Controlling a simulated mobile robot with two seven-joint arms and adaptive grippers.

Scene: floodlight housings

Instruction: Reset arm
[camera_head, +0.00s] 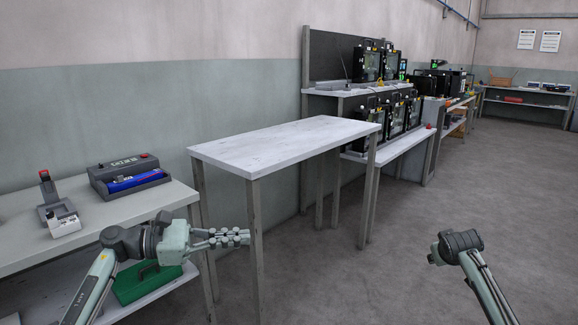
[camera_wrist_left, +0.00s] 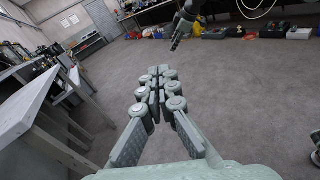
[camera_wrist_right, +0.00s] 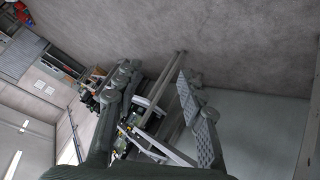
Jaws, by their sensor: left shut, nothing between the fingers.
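My left gripper (camera_head: 240,237) reaches in from the left in the head view, level and pointing right, in front of the bare white table (camera_head: 290,143). Its fingers are shut together with nothing between them, as the left wrist view (camera_wrist_left: 158,88) also shows. My right gripper (camera_wrist_right: 155,80) shows in the right wrist view with its two fingers spread apart and no object held between them.
A left bench (camera_head: 20,232) holds a grey tray with a blue item (camera_head: 130,176) and a small device (camera_head: 58,212). A green case (camera_head: 147,281) lies on its lower shelf. Black floodlight housings (camera_head: 367,64) stand on racks behind. Floor (camera_head: 350,285) between the arms is clear.

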